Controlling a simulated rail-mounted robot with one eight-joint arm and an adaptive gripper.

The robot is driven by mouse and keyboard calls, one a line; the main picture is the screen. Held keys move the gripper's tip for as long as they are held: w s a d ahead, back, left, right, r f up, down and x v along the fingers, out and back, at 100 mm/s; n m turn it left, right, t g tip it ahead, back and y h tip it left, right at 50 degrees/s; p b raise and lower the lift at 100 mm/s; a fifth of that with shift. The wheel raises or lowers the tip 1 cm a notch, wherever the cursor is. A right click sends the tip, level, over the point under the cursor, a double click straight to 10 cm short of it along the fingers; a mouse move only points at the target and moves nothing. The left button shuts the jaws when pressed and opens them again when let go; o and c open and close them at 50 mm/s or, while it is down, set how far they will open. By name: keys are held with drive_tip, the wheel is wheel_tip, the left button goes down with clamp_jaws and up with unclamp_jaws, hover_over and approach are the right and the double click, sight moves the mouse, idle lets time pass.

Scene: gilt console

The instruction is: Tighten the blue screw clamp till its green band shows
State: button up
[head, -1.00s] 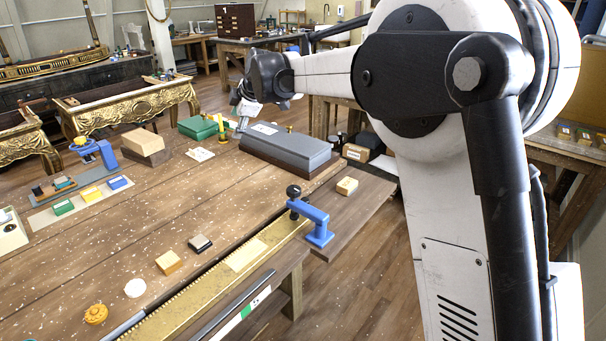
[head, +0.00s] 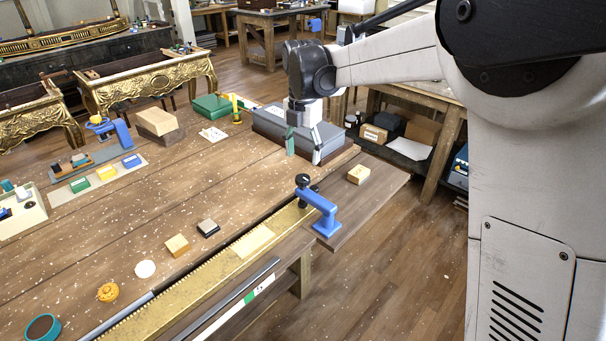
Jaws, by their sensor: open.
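The blue screw clamp (head: 326,222) stands at the right end of the long gilt strip (head: 205,279), near the bench's right edge. Its dark screw knob (head: 303,181) sticks up at its left end. I cannot make out a green band on it. My gripper (head: 304,152) is open and points down, with its fingers apart. It is beyond the clamp and above it in the picture, in front of the grey box, and does not touch the clamp.
The grey box (head: 268,121) stands behind my gripper. A yellow block (head: 358,174) lies right of the clamp. Small blocks (head: 177,245) and a white disc (head: 145,269) lie left of the strip. Another blue device (head: 122,135) stands at the left.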

sight(303, 177)
wheel_tip(303, 177, down, 8)
drive_tip(key=shift+r+p, duration=0.1)
drive_tip(key=shift+p, duration=0.2)
drive_tip(key=c, duration=1.1)
drive_tip(key=shift+m+b, duration=0.35)
drive_tip(key=shift+m, duration=0.05)
